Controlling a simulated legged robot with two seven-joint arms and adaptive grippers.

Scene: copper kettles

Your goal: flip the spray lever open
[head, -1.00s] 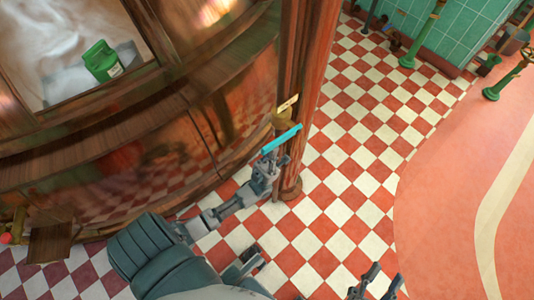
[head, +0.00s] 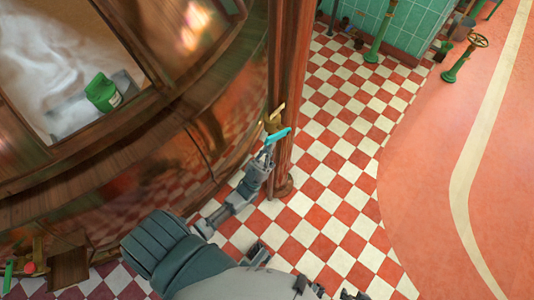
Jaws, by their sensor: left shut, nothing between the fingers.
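The spray lever (head: 278,135) has a bright cyan handle that slants up to the right. It is on a brass fitting (head: 273,119) on the reddish-brown post. My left gripper (head: 265,158) reaches up from below, shut and empty, with its tips just under the cyan handle. I cannot tell whether they touch it. Dark parts of my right gripper (head: 345,294) show at the bottom edge, mostly cut off, so its jaws cannot be read.
The post (head: 283,80) stands beside a large curved copper kettle (head: 130,170). A green container (head: 103,92) sits inside its opening. A green stand with a handwheel (head: 460,66) is at the upper right. The checkered floor (head: 335,160) right of the post is clear.

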